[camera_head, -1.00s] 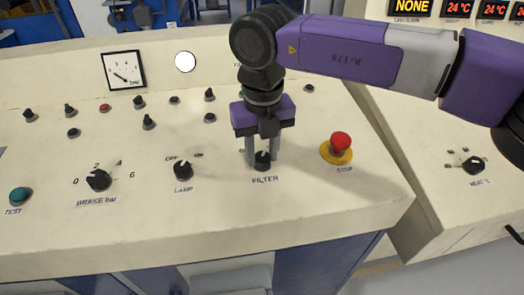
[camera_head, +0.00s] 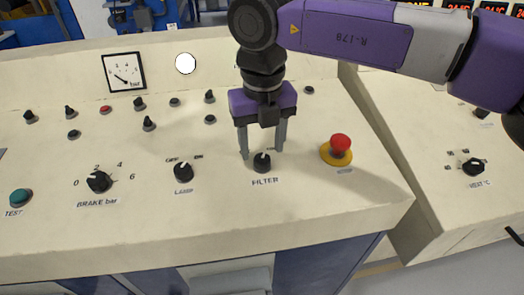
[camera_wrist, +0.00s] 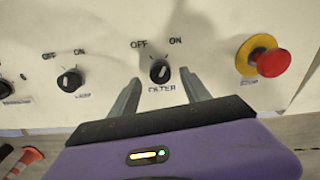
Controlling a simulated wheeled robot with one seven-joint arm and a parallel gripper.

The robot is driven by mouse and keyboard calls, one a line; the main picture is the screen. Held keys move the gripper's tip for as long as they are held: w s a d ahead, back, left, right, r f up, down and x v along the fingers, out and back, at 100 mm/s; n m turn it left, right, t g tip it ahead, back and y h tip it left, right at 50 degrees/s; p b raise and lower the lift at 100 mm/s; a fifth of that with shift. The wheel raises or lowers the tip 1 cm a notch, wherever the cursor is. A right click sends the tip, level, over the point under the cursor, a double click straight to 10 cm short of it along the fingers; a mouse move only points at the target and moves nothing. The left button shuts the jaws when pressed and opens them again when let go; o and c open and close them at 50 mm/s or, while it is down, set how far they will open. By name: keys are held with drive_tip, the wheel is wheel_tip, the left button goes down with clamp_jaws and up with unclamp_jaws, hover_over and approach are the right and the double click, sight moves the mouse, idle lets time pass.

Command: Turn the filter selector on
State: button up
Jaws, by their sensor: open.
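The filter selector (camera_head: 262,162) is a small black knob above the FILTER label on the cream panel. It also shows in the wrist view (camera_wrist: 160,72), with OFF printed at its upper left and ON at its upper right. Its pale pointer mark is small; I cannot tell surely which word it points at. My gripper (camera_head: 262,154) is open above the panel. In the wrist view its fingers (camera_wrist: 160,77) stand apart on either side of the knob, with gaps and no visible contact.
A red mushroom button on a yellow base (camera_head: 340,150) stands close to the right. The lamp selector (camera_head: 183,171) is to the left, and the brake knob (camera_head: 98,181) farther left. Several small knobs line the panel behind. A second panel (camera_head: 430,180) stands at the right.

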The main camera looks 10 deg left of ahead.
sight(262, 159)
wheel_tip(262, 159, up, 5)
drive_tip(key=shift+s+f, duration=0.1)
idle(0.5)
